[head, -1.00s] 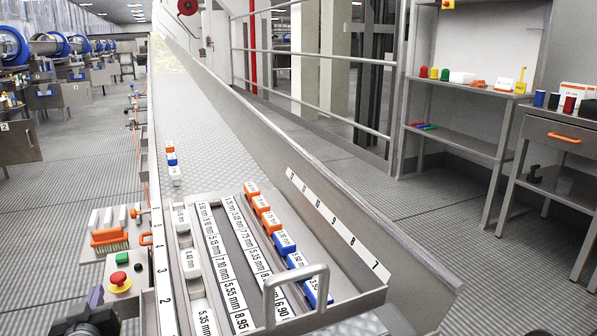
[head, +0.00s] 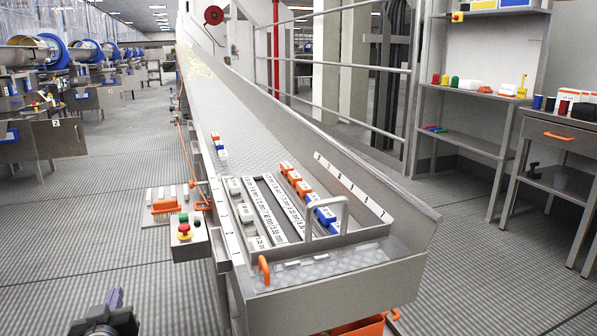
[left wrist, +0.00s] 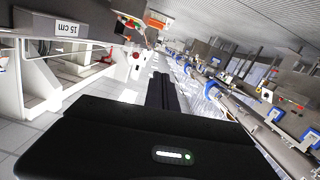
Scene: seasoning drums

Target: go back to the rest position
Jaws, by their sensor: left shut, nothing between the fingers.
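My left gripper (head: 115,297) shows at the bottom left of the head view, over open floor and apart from the conveyor trough. It also shows in the left wrist view (left wrist: 161,90), where its dark fingers are together with nothing between them. My right gripper is in neither view. The metal tray (head: 378,232) with a bent handle sits in the trough (head: 330,290). It holds white blocks (head: 236,187) on the left and a row of orange and blue-and-white blocks (head: 303,187) on the right, between labelled strips.
A control box (head: 192,245) with a red button stands left of the trough. An orange container (head: 355,327) is below the trough's front end. A shelf (head: 465,142) and a drawer table (head: 540,128) stand at the right. The floor at the left front is clear.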

